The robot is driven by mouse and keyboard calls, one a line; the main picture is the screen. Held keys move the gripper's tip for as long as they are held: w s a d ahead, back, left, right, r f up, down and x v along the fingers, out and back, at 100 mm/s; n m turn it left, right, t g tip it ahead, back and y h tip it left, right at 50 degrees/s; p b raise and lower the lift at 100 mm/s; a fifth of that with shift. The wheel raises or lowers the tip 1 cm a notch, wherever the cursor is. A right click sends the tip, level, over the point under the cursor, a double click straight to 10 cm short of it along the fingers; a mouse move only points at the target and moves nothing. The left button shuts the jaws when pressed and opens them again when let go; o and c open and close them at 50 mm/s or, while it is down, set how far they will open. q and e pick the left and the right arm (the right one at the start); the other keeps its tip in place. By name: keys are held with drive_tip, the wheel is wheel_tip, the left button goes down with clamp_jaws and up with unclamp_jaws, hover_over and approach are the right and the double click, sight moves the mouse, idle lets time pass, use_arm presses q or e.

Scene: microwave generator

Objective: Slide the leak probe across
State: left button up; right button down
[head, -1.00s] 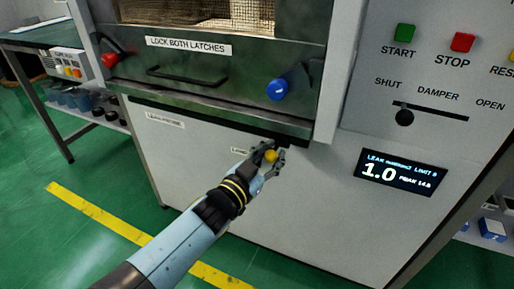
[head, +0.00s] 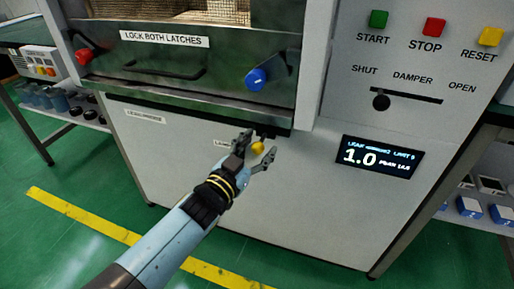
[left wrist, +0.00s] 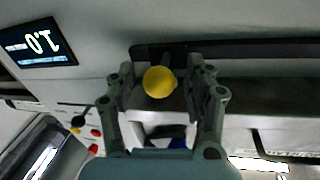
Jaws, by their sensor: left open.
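The leak probe shows as a yellow ball-shaped knob (head: 257,148) at the dark slot under the lower edge of the cabinet door. In the left wrist view the yellow knob (left wrist: 160,82) sits between my two fingers, with a gap on each side. My left gripper (head: 256,150) is open around the knob; its fingers also show in the left wrist view (left wrist: 163,92). The black rail (left wrist: 240,50) behind the knob runs to the right in that view. A dark display (head: 380,157) reads 1.0 and is headed LEAK. My right gripper is not in view.
A blue latch knob (head: 256,78) is above my gripper, and a red one (head: 84,56) is at the door's left. The damper slider (head: 381,102) is at the SHUT end. Green START (head: 379,18), red STOP (head: 434,27) and yellow RESET (head: 490,37) buttons are above it.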

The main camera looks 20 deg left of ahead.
use_arm(q)
drive_tip(key=v, duration=1.2)
drive_tip(key=s+a+f+n+g+y, duration=0.2)
drive_tip(key=s+a+f+g, duration=0.25)
drive_tip(key=s+f, duration=0.7)
drive_tip(key=s+a+f+n+g+y, duration=0.25)
drive_tip(key=s+a+f+g, duration=0.4)
drive_tip(key=f, duration=0.85)
drive_tip(key=s+a+f+g, duration=0.1)
drive_tip(key=s+f+g, duration=0.2)
drive_tip(key=s, duration=1)
drive_tip(key=s+a+f+g+y, duration=0.1)
drive_tip(key=s+a+f+g, duration=0.1)
drive_tip(key=s+f, duration=0.5)
drive_tip(key=s+g, duration=0.1)
drive_tip(key=s, duration=0.5)
drive_tip(key=shift+s, duration=0.4)
